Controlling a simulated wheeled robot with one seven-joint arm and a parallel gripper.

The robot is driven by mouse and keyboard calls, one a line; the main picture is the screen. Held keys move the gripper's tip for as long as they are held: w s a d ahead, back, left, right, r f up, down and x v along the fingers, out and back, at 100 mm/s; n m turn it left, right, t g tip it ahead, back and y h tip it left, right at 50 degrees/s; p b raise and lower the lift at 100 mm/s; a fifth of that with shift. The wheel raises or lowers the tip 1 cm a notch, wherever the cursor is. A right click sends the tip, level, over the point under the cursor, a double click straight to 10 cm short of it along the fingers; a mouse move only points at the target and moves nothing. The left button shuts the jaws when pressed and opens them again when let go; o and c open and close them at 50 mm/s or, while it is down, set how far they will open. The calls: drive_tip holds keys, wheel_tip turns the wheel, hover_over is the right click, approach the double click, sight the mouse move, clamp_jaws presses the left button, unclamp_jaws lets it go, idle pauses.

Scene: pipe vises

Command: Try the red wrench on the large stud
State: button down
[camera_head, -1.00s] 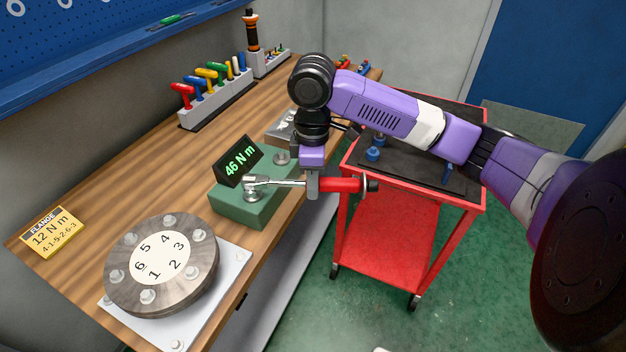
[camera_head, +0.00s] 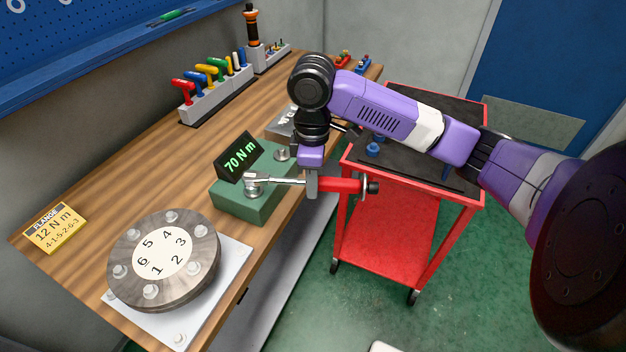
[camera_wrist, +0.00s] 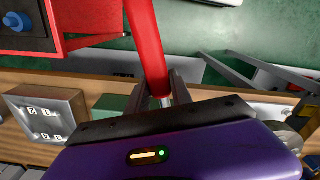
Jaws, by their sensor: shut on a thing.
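My gripper (camera_head: 313,184) is shut on the red wrench (camera_head: 342,186), holding it level by its red handle. The wrench's silver head sits over the large stud (camera_head: 252,190) at the near end of the green tester block (camera_head: 240,206). A second stud (camera_head: 282,154) on the block's far side is bare. The display (camera_head: 239,160) on the block reads 70 N m. In the wrist view the red handle (camera_wrist: 146,45) runs up from between the fingers.
The flange (camera_head: 164,258) with numbered bolts lies at the near end of the bench, by a yellow card (camera_head: 55,230) reading 12 N m. A rack of coloured tools (camera_head: 215,94) stands along the wall. A red cart (camera_head: 405,235) stands right of the bench.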

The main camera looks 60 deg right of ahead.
drive_tip(key=shift+s+a+m+p, duration=0.1)
drive_tip(key=shift+a+m+p, duration=0.25)
drive_tip(key=shift+m, duration=0.05)
idle(0.4)
drive_tip(key=shift+w+d+n+b, duration=0.25)
drive_tip(key=shift+d+n, duration=0.25)
drive_tip(key=shift+d, duration=0.05)
drive_tip(key=shift+w+d+n+b, duration=0.2)
drive_tip(key=shift+d+n+b, duration=0.05)
drive_tip(key=shift+d+n, duration=0.25)
drive_tip(key=shift+r, duration=0.15)
wheel_tip(320, 180, up, 5)
drive_tip(key=p, duration=0.4)
idle(0.4)
